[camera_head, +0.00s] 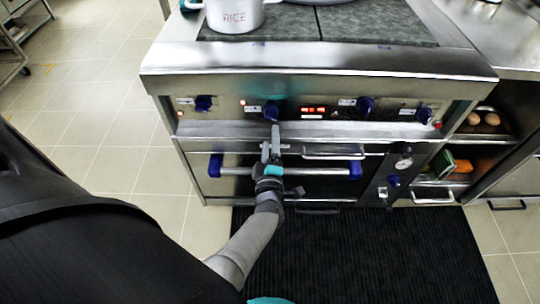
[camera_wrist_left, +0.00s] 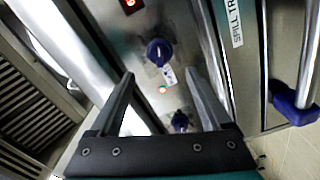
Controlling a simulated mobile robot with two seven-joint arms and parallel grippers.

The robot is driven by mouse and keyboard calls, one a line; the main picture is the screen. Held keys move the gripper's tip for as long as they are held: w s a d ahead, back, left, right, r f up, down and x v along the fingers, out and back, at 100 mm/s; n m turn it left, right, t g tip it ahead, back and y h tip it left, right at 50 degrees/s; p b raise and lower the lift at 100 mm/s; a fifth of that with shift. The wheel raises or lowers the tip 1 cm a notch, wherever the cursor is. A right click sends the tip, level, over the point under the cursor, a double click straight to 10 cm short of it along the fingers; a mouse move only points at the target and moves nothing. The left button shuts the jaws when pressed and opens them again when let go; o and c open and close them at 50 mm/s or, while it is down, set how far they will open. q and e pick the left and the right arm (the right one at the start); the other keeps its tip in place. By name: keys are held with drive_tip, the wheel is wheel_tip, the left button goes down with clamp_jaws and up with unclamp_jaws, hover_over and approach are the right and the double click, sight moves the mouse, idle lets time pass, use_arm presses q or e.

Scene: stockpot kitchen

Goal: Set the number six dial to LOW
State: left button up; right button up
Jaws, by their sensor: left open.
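A steel stove front carries a row of blue dials, and I cannot read which one is number six. The dial nearest my left gripper (camera_head: 272,135) is the second from the left (camera_head: 271,111). The fingers point up at it from just below, seemingly without holding it. In the left wrist view a blue dial (camera_wrist_left: 159,52) shows beyond and between the open, empty fingers (camera_wrist_left: 159,75). Another blue dial (camera_wrist_left: 180,121) shows lower down between the fingers. Other dials are at the far left (camera_head: 203,103), right of centre (camera_head: 365,104) and far right (camera_head: 424,114). My right gripper is not seen.
A red digital display (camera_head: 314,110) sits mid-panel. An oven handle (camera_head: 323,171) with blue ends runs below the dials, behind my left wrist. A pot marked RICE (camera_head: 234,15) stands on the stove top. Eggs (camera_head: 483,118) lie on a shelf at right.

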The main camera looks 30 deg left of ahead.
use_arm(q)
drive_tip(key=p+v, duration=0.1)
drive_tip(key=v, duration=0.5)
drive_tip(key=shift+s, duration=0.15)
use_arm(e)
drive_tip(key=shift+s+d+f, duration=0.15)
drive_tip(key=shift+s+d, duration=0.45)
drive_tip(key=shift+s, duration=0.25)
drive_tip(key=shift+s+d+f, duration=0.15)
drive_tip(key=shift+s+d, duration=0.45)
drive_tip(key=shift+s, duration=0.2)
